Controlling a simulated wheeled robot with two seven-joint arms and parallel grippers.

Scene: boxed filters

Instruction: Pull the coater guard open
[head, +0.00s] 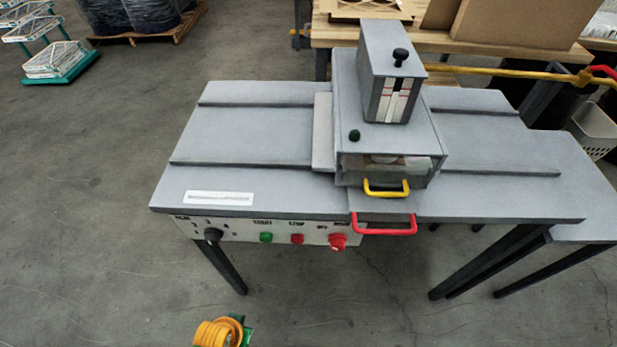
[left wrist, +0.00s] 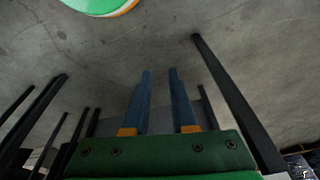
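The grey coater housing (head: 388,128) stands on a grey table (head: 245,135) in the head view. Its front has a clear panel (head: 360,168), which looks closed, with a yellow handle (head: 386,188) at its lower edge. A red handle (head: 385,225) sticks out below it at the table's front edge. I cannot tell which handle belongs to the guard. In the left wrist view, my left gripper (left wrist: 160,72) has its two blue fingers apart with nothing between them. It points over bare floor and dark table legs. My right gripper is not in view.
A front control panel (head: 265,232) carries a black knob, a green button and red buttons. Black table legs (head: 220,265) stand below. A wooden workbench (head: 480,40) and a yellow rail (head: 500,71) are behind.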

